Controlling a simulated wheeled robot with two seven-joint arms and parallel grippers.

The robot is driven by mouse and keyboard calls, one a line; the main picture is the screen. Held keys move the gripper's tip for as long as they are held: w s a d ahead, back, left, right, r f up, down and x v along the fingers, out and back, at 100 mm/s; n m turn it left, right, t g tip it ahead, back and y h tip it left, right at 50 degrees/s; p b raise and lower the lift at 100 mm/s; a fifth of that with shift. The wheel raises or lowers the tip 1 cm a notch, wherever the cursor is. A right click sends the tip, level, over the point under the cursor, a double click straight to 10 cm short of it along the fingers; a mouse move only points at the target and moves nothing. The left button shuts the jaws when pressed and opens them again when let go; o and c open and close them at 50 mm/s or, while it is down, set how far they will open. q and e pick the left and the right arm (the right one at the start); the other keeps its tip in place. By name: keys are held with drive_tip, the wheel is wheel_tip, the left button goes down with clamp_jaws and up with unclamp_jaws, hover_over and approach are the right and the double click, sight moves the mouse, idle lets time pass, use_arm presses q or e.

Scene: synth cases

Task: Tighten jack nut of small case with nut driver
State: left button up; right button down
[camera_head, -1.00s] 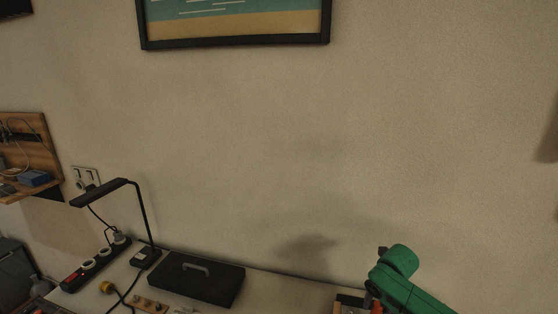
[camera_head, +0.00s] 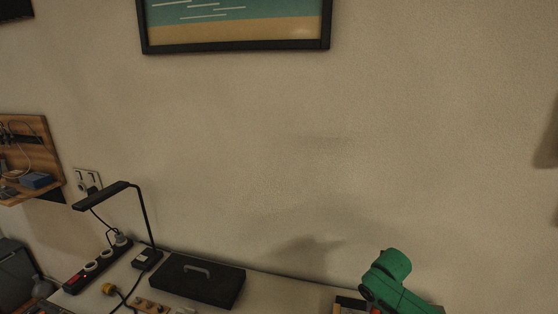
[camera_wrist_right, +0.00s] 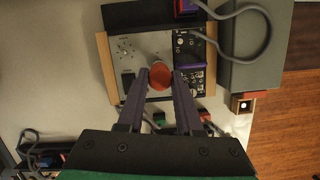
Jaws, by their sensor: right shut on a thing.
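In the right wrist view my right gripper (camera_wrist_right: 161,78) is shut on a round red-orange handle, the nut driver (camera_wrist_right: 160,76), seen end on. Its shaft and tip are hidden below the handle. Beneath it lies a synth case (camera_wrist_right: 105,70) with wooden sides, a silver panel on the left and dark modules with jacks on the right. I cannot tell whether the driver touches a jack nut. In the head view my green right arm is at the lower right, and its gripper is mostly out of the picture. My left gripper is not in view.
A grey box (camera_wrist_right: 258,50) stands right of the case, with a grey cable (camera_wrist_right: 262,38) looping over it. In the head view a black toolbox (camera_head: 197,281), a desk lamp (camera_head: 143,215) and a power strip (camera_head: 98,264) stand on the bench at left.

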drive_tip(key=shift+m, duration=0.4)
drive_tip(key=shift+a+m+h+p, duration=0.1)
drive_tip(key=shift+m+h+p, duration=0.2)
drive_tip(key=shift+m+p, duration=0.6)
drive_tip(key=shift+m+g, duration=0.3)
drive_tip(key=shift+m, duration=0.2)
